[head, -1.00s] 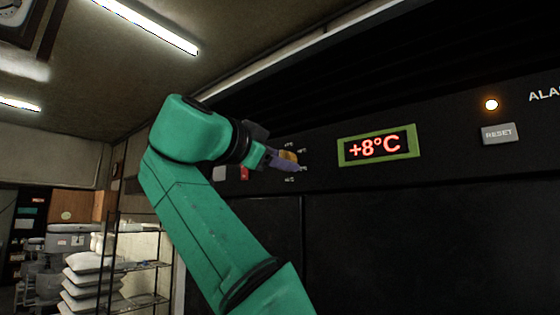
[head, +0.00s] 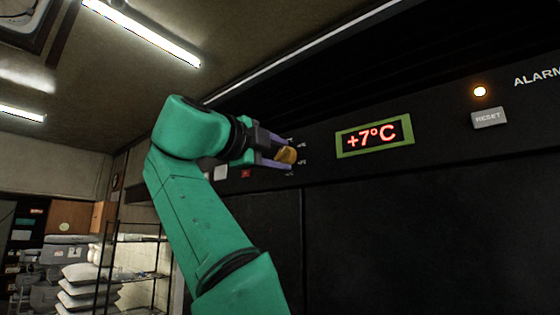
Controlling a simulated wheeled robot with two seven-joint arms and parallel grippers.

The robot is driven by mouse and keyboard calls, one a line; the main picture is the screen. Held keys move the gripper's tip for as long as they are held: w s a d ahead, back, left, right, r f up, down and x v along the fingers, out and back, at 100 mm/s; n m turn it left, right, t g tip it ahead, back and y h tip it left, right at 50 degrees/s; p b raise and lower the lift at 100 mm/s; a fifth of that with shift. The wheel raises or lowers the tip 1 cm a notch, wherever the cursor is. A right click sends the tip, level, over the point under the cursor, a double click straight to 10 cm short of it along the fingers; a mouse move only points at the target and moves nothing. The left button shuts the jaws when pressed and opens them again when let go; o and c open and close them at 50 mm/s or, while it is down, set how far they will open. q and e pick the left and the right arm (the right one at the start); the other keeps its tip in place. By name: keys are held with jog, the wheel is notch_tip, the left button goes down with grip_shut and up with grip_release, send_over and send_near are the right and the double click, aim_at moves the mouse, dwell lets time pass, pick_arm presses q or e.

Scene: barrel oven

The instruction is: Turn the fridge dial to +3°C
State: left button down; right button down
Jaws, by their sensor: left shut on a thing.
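The fridge dial (head: 286,155) is a small orange-brown knob on the dark fridge panel, with small white temperature marks around it. My left gripper (head: 282,155) is shut on the dial, with a purple finger above it and another below it. The fingers and wrist hide part of the dial and some of its marks. The green-framed display (head: 374,136) to the right of the dial reads +7°C in red. My right gripper is not in view.
A grey RESET button (head: 489,118) and a lit orange alarm lamp (head: 480,91) are on the panel at the right. A red switch (head: 246,173) is below my left wrist. A wire rack (head: 130,262) and stacked white sacks (head: 82,285) stand at the lower left.

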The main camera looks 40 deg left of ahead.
pick_arm(q)
jog(key=m, duration=0.2)
jog(key=m+b, duration=0.1)
jog(key=m, duration=0.1)
jog(key=m+h+b, duration=0.1)
jog(key=m, duration=0.2)
jog(key=shift+a+f, duration=0.1)
jog(key=shift+f, duration=0.2)
jog(key=m, duration=0.4)
jog(key=shift+w+h+b, duration=0.1)
jog(key=shift+h+b, duration=0.2)
jog(key=shift+r+m+h, duration=0.1)
jog(key=shift+m+h, duration=0.2)
jog(key=shift+m, duration=1.4)
jog(key=shift+c, duration=1.5)
grip_release()
jog(key=shift+r, duration=0.1)
